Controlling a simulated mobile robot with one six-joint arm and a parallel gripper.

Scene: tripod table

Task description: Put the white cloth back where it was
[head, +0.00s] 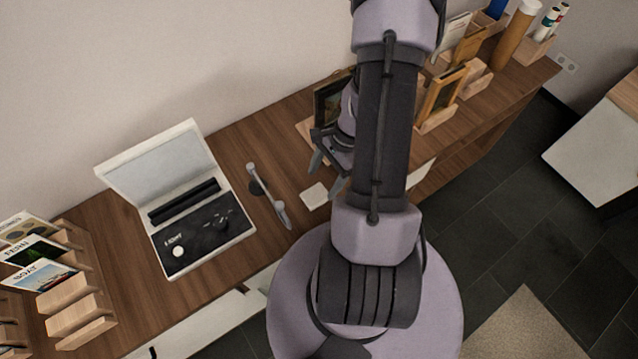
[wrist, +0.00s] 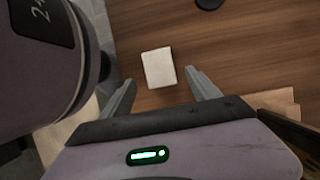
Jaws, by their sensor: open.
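The white cloth (head: 314,195) is a small flat square lying on the brown wooden table top, near its front edge. It also shows in the wrist view (wrist: 159,68), beyond and between my fingertips. My gripper (head: 327,175) is open and empty over the table, close to the cloth. In the wrist view my gripper (wrist: 160,84) has its two grey fingers spread wide with the cloth apart from them. Nothing in the frames marks where the cloth lay before.
An open white case (head: 205,222) with a black panel stands left of the cloth, with a grey handle-like tool (head: 268,195) between them. Wooden card racks (head: 80,310) stand far left. Frames and wooden holders (head: 440,98) line the table's right part. Bare wood surrounds the cloth.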

